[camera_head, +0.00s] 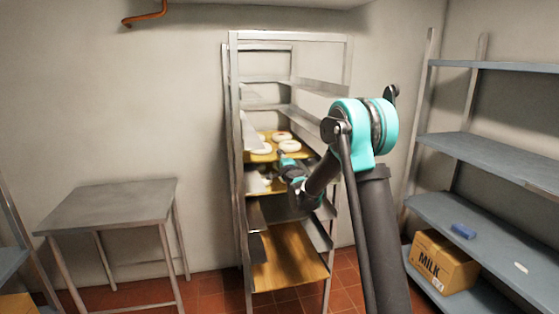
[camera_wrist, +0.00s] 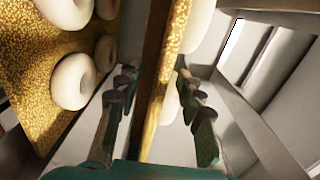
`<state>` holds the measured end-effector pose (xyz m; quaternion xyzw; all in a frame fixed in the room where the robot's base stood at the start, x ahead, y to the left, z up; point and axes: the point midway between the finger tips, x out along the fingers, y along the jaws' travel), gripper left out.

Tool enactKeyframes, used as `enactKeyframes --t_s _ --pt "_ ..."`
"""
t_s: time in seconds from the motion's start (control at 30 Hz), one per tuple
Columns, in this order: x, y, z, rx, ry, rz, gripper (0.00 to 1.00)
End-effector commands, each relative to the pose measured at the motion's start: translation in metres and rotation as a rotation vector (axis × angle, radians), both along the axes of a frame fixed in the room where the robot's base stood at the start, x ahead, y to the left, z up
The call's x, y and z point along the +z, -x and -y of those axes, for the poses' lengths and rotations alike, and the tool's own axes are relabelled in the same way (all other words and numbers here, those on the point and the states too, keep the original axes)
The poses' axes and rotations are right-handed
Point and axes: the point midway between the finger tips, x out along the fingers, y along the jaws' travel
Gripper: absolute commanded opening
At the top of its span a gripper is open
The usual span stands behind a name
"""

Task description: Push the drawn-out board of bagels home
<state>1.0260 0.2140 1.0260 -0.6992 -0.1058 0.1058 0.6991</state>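A metal rack (camera_head: 233,190) in the head view holds yellow-brown boards. An upper board (camera_head: 262,156) carries several pale ring bagels (camera_head: 289,146). Another board (camera_head: 252,186) with bagels shows just below it, partly hidden by my arm. My gripper (camera_head: 283,160) is at the rack's front, by these two boards. In the wrist view, the fingers of my gripper (camera_wrist: 155,78) stand apart on either side of a board's edge (camera_wrist: 158,60), with gaps visible. I cannot tell whether either finger touches it. Bagels (camera_wrist: 73,82) lie on the speckled board to the left.
A bare board (camera_head: 285,258) sticks out low on the rack. A metal table (camera_head: 110,205) stands left of the rack with an empty top. Blue-grey shelves (camera_head: 490,160) stand on the right, with a milk carton box (camera_head: 443,263) low down. Red tiled floor shows between.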

Motion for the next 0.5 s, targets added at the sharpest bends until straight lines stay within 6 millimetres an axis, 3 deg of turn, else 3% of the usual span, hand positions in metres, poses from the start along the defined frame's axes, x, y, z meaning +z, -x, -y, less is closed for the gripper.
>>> enactKeyframes --t_s 0.27,0.5 --pt "0.0 0.002 0.0 0.0 0.0 0.0 0.38" --pt "0.0 0.017 0.005 0.0 0.0 0.0 0.38"
